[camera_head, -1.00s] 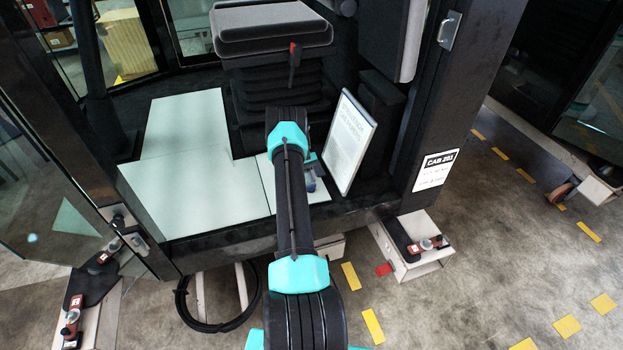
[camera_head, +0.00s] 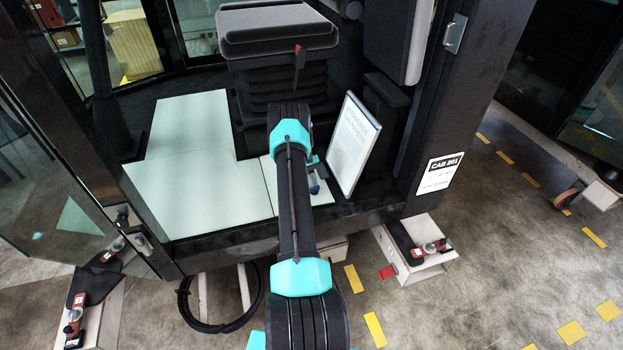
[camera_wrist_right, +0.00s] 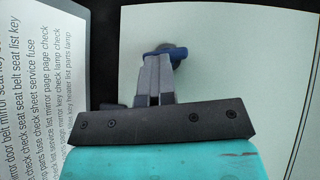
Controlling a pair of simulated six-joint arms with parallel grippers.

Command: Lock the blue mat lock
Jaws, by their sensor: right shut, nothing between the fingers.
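The blue mat lock (camera_wrist_right: 178,52) shows in the right wrist view as a small blue handle on the pale floor mat (camera_wrist_right: 235,60). In the head view it is a small blue spot (camera_head: 314,187) on the mat, partly hidden by my right arm. My right gripper (camera_wrist_right: 157,58) is shut and empty, its grey fingertips right at the blue handle; whether they touch it I cannot tell. In the head view the gripper (camera_head: 312,165) is mostly hidden behind my arm. My left gripper is not in view.
A white printed board (camera_head: 352,145) stands tilted just right of the lock. The black seat (camera_head: 275,30) is behind it. The cab's right post (camera_head: 435,110) and glass door (camera_head: 60,150) flank the opening. The mat left of my arm is clear.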

